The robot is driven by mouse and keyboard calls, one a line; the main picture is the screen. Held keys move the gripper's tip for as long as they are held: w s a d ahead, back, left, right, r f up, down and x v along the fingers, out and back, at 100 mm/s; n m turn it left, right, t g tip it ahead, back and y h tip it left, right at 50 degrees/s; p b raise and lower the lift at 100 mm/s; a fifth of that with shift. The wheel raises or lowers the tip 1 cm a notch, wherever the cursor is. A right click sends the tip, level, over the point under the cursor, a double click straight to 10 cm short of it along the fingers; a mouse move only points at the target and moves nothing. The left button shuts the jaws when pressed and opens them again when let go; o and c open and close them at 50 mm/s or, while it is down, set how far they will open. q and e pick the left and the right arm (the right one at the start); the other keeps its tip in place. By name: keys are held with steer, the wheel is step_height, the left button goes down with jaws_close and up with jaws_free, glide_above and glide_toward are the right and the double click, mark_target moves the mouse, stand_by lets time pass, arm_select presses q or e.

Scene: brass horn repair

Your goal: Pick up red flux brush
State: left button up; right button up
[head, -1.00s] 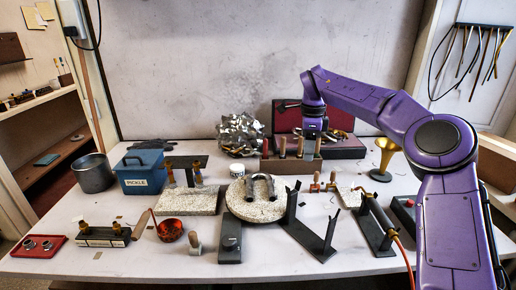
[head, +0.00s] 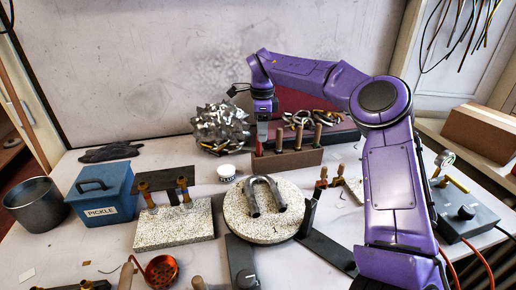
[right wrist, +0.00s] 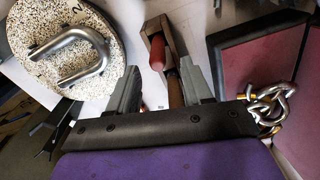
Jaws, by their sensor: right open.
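The red flux brush stands upright at the left end of a brown tool rack (head: 290,162). In the right wrist view its red handle (right wrist: 157,52) shows near the far end of the rack, just beyond and between the fingertips. My right gripper (head: 262,132) is above the left end of the rack, pointing down, and hides most of the brush in the head view. In the right wrist view the gripper (right wrist: 160,68) is open, with a brown wooden handle (right wrist: 175,86) also showing between its fingers. My left gripper is not in view.
Several wooden handles (head: 298,138) stand in the rack right of the gripper. Behind it lies an open red-lined case (head: 340,133) with metal rings, and left a crumpled metallic heap (head: 222,128). A round speckled block (head: 240,220) with a U-shaped tube lies in front.

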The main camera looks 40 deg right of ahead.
mark_target(259, 144)
steer(key=f, duration=0.3)
steer(key=a+f, duration=0.1)
steer(key=f, duration=0.1)
steer(key=shift+w+f, duration=0.35)
steer(key=shift+w, duration=0.05)
steer(key=shift+s+d+f, duration=0.1)
steer(key=shift+s+f, duration=0.05)
steer(key=shift+f, duration=0.05)
jaws_close()
steer(key=shift+r, duration=0.1)
